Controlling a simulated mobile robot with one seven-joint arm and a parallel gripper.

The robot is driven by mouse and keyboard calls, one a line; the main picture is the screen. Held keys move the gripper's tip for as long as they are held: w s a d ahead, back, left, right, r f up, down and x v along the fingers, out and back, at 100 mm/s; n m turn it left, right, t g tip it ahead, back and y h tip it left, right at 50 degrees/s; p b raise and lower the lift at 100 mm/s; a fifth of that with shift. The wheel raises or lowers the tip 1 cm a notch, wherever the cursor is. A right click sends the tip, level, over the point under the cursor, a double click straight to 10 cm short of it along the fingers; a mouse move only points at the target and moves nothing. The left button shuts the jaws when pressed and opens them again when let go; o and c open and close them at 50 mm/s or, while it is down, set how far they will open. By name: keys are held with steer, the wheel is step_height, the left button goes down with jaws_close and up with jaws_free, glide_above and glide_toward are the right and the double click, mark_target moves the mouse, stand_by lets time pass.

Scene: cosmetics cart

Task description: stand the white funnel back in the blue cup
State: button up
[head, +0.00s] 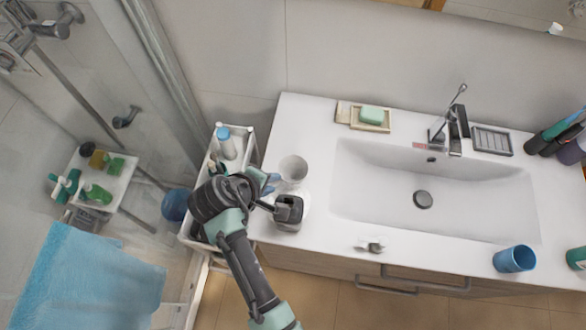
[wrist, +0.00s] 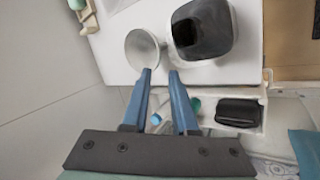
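The white funnel (head: 293,168) is on the white counter near its left edge, its round mouth facing up. It also shows in the wrist view (wrist: 142,48), just beyond my fingertips. My gripper (head: 271,184) is at the funnel's left side, with its blue fingers (wrist: 160,73) apart and a gap between the tips. The left finger in the wrist view overlaps the funnel's near rim. I cannot tell whether it touches. The blue cup (head: 514,259) stands at the counter's front right, away from my gripper.
A sink basin (head: 435,195) lies between the funnel and the blue cup. A soap dish (head: 371,126) is behind, and a small item (head: 370,244) is at the front edge. A white cart (head: 249,146) stands at left.

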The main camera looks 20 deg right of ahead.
mark_target(294, 168)
steer(key=shift+p+x, duration=0.75)
steer(key=shift+x, duration=2.6)
steer(key=shift+w, duration=0.1)
jaws_close()
